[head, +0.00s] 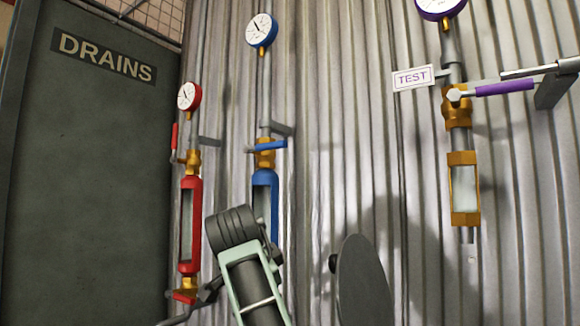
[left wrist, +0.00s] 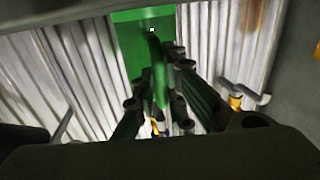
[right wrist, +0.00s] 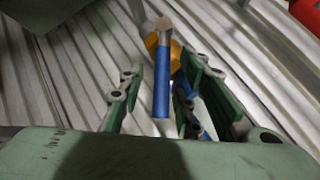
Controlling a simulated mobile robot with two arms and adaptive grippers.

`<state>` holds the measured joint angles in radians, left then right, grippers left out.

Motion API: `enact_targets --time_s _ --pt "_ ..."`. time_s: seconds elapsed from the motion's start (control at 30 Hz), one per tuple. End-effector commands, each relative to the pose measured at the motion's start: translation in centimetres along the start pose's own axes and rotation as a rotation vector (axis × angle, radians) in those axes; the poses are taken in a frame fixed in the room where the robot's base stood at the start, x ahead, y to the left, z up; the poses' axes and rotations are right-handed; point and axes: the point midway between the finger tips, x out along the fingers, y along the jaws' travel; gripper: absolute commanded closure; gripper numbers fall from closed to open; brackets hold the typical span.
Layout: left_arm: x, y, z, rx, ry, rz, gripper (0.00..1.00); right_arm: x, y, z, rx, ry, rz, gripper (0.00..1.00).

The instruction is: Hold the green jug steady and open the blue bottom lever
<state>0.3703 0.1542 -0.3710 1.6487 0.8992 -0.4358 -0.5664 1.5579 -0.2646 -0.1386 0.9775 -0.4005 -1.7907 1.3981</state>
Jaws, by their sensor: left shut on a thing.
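The green jug (left wrist: 133,45) fills the upper middle of the left wrist view, its curved handle (left wrist: 159,70) running down between the fingers of my left gripper (left wrist: 156,92). That gripper is shut on the handle. In the right wrist view the blue lever (right wrist: 161,85) hangs from a brass valve (right wrist: 152,40). My right gripper (right wrist: 160,78) is open, with its fingers on either side of the lever and a gap visible at the left. The head view shows neither the jug nor the bottom lever; an arm part of mine covers the lower end of the blue pipe (head: 265,178).
A blue upper lever (head: 268,147) sits on the blue pipe, below its gauge (head: 261,30). The red pipe (head: 190,225) stands to its left, beside a dark DRAINS panel (head: 95,150). A purple-handled TEST valve (head: 505,88) is at the right. Corrugated metal (head: 345,110) backs everything.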

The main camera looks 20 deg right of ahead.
Motion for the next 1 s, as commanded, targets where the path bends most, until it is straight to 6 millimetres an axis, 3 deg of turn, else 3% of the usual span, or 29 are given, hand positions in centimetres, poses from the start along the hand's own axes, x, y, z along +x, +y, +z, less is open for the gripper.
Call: enact_targets --time_s 0.57,1.0 --pt "0.0 -0.1 0.0 0.000 0.000 -0.001 1.00 0.8 2.6 -0.1 0.228 -0.061 -0.225 0.68" --pt "0.0 0.0 0.0 0.000 0.000 -0.001 1.00 2.1 5.0 0.3 0.499 -0.130 -0.499 0.68"
